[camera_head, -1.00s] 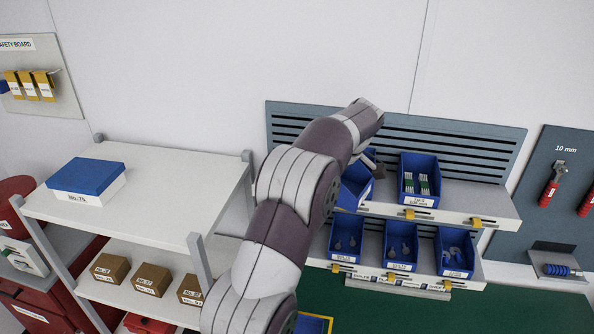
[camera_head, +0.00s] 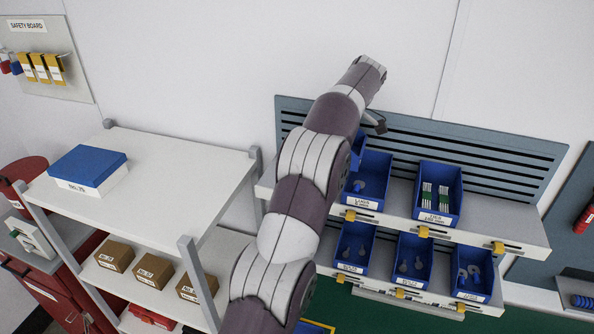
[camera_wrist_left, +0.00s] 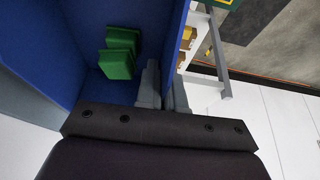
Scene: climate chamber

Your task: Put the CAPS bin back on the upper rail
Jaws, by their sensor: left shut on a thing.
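My left gripper (camera_head: 376,123) is at the upper rail (camera_head: 512,228), mostly hidden behind my own arm. In the left wrist view its fingers (camera_wrist_left: 164,85) are shut on the wall of a blue bin (camera_wrist_left: 45,45) with green pieces inside. I take this for the CAPS bin, though its label is out of sight. In the head view a blue part of it (camera_head: 357,150) shows beside the arm; whether it touches the rail cannot be told. My right gripper is not in view.
Several bins (camera_head: 411,262) fill the lower rail. A slotted panel (camera_head: 500,150) stands behind. A white shelf (camera_head: 165,185) is at left. The upper rail's right end is free.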

